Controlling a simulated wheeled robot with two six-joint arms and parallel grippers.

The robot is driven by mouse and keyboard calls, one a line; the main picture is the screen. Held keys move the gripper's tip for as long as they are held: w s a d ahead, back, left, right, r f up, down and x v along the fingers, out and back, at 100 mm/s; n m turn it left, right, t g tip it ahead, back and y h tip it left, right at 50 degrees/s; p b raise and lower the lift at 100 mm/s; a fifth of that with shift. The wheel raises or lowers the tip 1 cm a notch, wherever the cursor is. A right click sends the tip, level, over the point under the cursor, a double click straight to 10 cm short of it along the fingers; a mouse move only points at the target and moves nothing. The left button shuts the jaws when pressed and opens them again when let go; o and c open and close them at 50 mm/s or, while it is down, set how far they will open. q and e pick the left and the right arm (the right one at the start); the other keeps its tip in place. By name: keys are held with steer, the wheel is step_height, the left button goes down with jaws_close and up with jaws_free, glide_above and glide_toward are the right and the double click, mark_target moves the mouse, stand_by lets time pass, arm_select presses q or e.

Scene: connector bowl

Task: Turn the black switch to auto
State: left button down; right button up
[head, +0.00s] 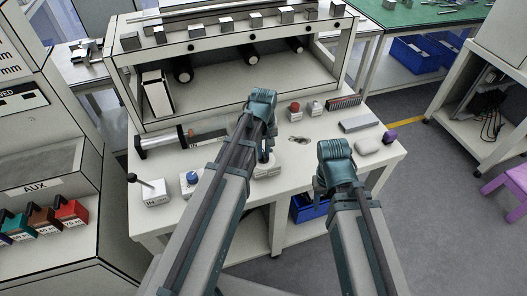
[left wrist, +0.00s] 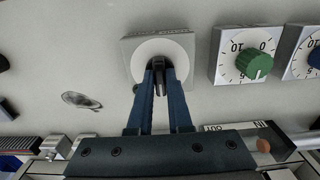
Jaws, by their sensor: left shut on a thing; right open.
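The black switch (left wrist: 158,76) sits on a round white dial on a square pale base (left wrist: 129,48), seen at the top centre of the left wrist view. My left gripper (left wrist: 160,82) is shut on the switch, one blue finger on each side of it. Most of the switch is hidden between the fingers, and no auto marking can be read. In the head view my left gripper (head: 266,160) reaches down onto the base (head: 268,172) near the bench's front. My right gripper (head: 319,184) is open and empty, to the right of it.
A green knob (left wrist: 254,64) and a blue knob (left wrist: 315,57) on numbered plates stand beside the switch. A lever box (head: 151,192), a red button (head: 295,107) and a purple knob (head: 389,137) are also on the bench. A shelf (head: 230,85) stands behind.

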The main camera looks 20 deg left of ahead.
arm_select(q)
steer(key=shift+m, duration=0.3)
steer(key=m, duration=0.3)
steer(key=shift+m, duration=2.6)
steer(key=c, duration=0.8)
jaws_free()
steer(key=shift+c, duration=0.2)
steer(key=shift+r, duration=0.15)
